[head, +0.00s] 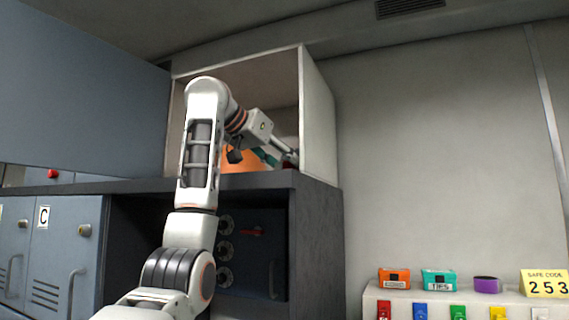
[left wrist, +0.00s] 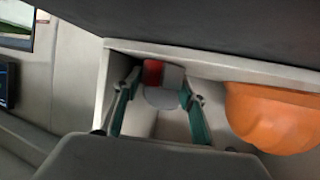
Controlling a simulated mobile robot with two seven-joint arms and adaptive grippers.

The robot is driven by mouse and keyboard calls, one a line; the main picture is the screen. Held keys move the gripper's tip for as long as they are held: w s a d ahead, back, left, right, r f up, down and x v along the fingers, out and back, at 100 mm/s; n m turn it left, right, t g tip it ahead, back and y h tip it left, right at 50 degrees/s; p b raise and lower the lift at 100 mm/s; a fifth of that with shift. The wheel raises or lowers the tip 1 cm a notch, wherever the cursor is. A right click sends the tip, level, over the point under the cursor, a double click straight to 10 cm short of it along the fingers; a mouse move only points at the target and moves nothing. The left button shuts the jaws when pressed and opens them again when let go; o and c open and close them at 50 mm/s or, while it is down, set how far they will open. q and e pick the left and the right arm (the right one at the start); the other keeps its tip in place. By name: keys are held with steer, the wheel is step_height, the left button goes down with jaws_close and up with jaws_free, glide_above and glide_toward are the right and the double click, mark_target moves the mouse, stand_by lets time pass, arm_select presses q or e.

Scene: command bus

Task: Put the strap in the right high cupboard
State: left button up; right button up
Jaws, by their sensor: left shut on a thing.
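The high cupboard (head: 318,120) is a pale open box on top of the dark cabinet. My left gripper (head: 285,154) reaches inside it, close to its right wall. In the left wrist view the teal fingers (left wrist: 160,100) stand on both sides of a small red and grey thing, which I take to be the strap (left wrist: 153,72). The gripper is shut on it, near the cupboard wall (left wrist: 107,85). The strap cannot be made out in the head view. My right gripper is not in view.
An orange rounded thing (left wrist: 275,118) lies in the cupboard beside the gripper; it also shows behind my arm (head: 236,160). A large blue-grey panel (head: 80,90) fills the upper left. A shelf at lower right holds small boxes (head: 394,278) and a purple ring (head: 487,285).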

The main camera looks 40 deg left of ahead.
arm_select(q)
steer(key=shift+s+d+r, duration=0.1)
steer(key=shift+s, duration=0.05)
steer(key=shift+f, duration=0.2)
steer(key=o, duration=1)
